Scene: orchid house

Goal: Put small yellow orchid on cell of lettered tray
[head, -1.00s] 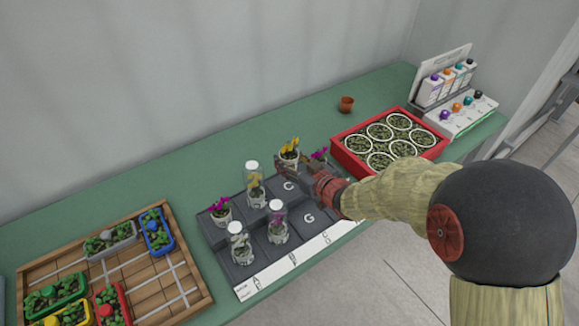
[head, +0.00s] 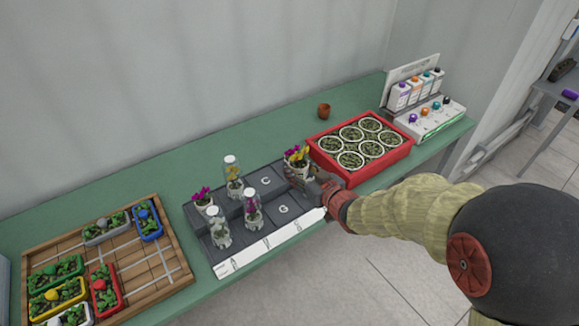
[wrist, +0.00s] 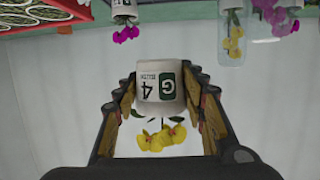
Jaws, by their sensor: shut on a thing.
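The small yellow orchid (head: 300,156) stands in a white pot with a green label reading G and 4, seen in the wrist view (wrist: 157,88). My gripper (wrist: 160,82) is shut on this pot, a finger on each side; the flowers appear below it in that view. In the head view my gripper (head: 302,176) holds the pot at the right end of the lettered tray (head: 270,243), right of the cells marked C and G. Whether the pot touches the tray cannot be told. My gripper and the pot hide the cells there.
The tray's left part holds an uncovered magenta orchid (head: 203,200) and glass-covered plants: yellow (head: 234,182), magenta (head: 252,212) and white (head: 217,232). A magenta orchid (wrist: 125,30) is near the held pot. A red crate (head: 375,172) stands close right; a wooden tray (head: 150,262) lies left.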

